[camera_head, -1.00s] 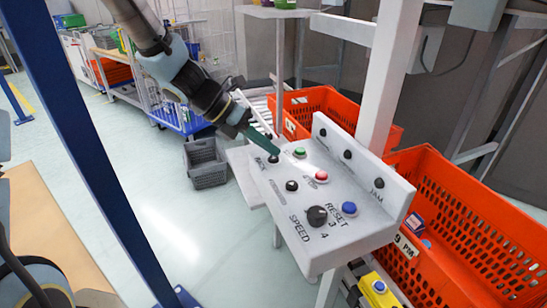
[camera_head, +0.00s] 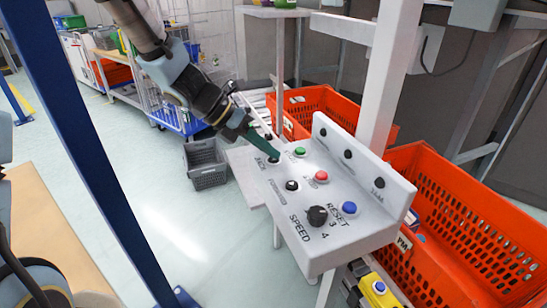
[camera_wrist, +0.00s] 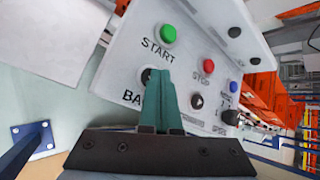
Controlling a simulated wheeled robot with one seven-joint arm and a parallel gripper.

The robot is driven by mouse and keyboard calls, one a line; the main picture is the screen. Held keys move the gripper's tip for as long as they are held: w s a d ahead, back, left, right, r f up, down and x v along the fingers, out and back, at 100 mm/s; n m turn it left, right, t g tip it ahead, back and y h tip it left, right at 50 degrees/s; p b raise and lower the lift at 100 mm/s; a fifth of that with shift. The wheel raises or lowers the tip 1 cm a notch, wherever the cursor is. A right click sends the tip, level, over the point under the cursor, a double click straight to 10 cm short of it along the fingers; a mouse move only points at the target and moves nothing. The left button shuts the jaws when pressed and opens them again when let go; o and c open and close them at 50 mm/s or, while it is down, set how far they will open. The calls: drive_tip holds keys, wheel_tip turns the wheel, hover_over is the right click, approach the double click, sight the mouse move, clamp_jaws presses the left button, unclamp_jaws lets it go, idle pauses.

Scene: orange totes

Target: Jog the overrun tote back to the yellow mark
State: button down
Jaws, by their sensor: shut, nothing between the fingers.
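My gripper (camera_head: 272,153) is shut and empty, its green fingertips at the black BACK button (camera_head: 273,160) on the white control panel (camera_head: 262,190). In the wrist view the fingertips (camera_wrist: 160,73) cover part of that button (camera_wrist: 147,74); they appear to touch it, but how far it is pressed cannot be told. One orange tote (camera_head: 470,215) stands right of the panel, its label partly hidden by the panel. Another orange tote (camera_head: 345,105) stands behind the panel. Which is the overrun tote cannot be told, and I cannot make out the yellow mark.
The panel also has a green START button (camera_head: 299,152), a red STOP button (camera_head: 321,176), a blue RESET button (camera_head: 349,208) and a black SPEED knob (camera_head: 317,215). A white post (camera_head: 388,70) rises behind it. A grey crate (camera_head: 206,165) sits on the floor; a blue post (camera_head: 90,150) stands left.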

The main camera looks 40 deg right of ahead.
sight(268, 161)
drive_tip(key=shift+r+p, duration=0.9)
drive_tip(key=shift+p, duration=0.1)
wheel_tip(268, 161, up, 5)
drive_tip(key=p, duration=0.5)
drive_tip(key=shift+a, duration=0.1)
idle(0.6)
